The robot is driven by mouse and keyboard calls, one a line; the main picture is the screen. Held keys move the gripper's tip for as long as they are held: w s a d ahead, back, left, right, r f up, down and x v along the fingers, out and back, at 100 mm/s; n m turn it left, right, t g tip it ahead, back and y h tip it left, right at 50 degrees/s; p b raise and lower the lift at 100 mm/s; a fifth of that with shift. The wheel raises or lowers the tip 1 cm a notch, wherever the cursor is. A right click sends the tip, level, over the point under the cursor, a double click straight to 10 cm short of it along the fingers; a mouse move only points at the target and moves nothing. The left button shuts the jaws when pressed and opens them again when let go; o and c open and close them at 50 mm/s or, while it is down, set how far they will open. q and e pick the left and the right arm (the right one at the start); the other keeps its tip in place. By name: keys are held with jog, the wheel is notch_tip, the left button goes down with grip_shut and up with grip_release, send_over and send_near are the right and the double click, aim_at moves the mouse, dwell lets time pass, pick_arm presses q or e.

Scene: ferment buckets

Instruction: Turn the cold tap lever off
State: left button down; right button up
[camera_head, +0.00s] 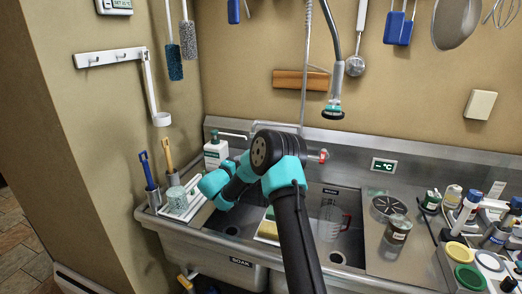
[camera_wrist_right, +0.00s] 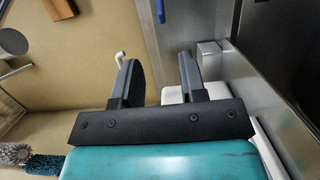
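I cannot make out the cold tap lever with certainty. In the right wrist view a slim blue piece (camera_wrist_right: 160,11) shows at the top edge, and I cannot tell whether it is part of the lever. A red-tipped fitting (camera_head: 323,156) sticks out right of my arm in the head view. A steel spout (camera_head: 272,124) shows above the arm, which hides the area behind it. My right gripper (camera_wrist_right: 158,80) is open in the right wrist view, with nothing held between its dark fingers. A white hooked tip (camera_wrist_right: 121,56) shows by the left finger. My left gripper is not in view.
A white soap bottle (camera_head: 214,153) stands behind my arm. Brushes (camera_head: 175,62) hang on the left wall, and a spray hose head (camera_head: 334,110) hangs above. A glass jug (camera_head: 330,220) is in the right sink. Jars and bottles crowd the right counter.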

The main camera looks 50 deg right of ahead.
jog(key=w+d, duration=0.1)
jog(key=d, duration=0.4)
jog(key=w+d, duration=0.1)
jog(key=d, duration=0.5)
jog(key=w+d, duration=0.1)
jog(key=d, duration=0.5)
jog(key=shift+a, duration=0.1)
grip_shut()
